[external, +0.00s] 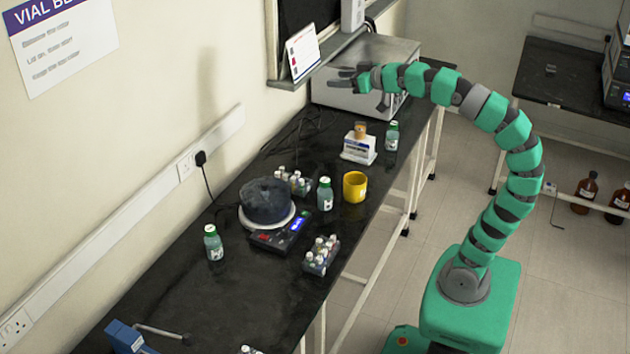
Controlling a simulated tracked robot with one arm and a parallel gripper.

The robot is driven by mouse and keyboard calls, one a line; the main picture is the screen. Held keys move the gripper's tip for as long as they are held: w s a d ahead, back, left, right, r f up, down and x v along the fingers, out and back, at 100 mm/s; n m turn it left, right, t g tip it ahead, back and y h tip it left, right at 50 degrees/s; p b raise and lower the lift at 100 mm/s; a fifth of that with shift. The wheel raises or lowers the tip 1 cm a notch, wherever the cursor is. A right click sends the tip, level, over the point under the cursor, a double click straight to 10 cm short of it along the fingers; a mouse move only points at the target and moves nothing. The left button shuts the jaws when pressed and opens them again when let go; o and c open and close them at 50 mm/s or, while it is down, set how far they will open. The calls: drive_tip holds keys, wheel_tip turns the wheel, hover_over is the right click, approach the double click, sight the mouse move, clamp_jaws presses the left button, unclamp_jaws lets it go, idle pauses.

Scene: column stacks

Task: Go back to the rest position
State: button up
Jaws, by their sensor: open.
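My gripper (350,77) is at the end of my green segmented arm, which arches up from its base at the lower right and reaches left over the far end of the black bench. The gripper's dark fingers point left and look spread, with nothing between them. It appears in front of the grey metal box (335,95) at the back of the bench. Whether the fingers touch the box cannot be told from this view.
The black bench (170,295) holds a dark round-topped device (266,203), a yellow cup (355,186), green-capped bottles (213,243), vial racks (321,256) and a small white device (359,147). A wall shelf (330,60) is near the gripper.

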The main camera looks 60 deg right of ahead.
drive_tip(key=shift+n+t+y, duration=0.3)
drive_tip(key=shift+y, duration=0.2)
drive_tip(key=s+a+r, duration=0.2)
drive_tip(key=a, duration=0.1)
drive_tip(key=shift+s+a+r, duration=0.2)
drive_tip(key=shift+s+a, duration=0.1)
drive_tip(key=shift+r, duration=0.1)
drive_tip(key=shift+r+p, duration=0.3)
drive_tip(key=shift+p, duration=0.1)
drive_tip(key=shift+o, duration=1.2)
drive_tip(key=shift+r+p, duration=0.4)
drive_tip(key=o, duration=0.3)
drive_tip(key=shift+r, duration=0.1)
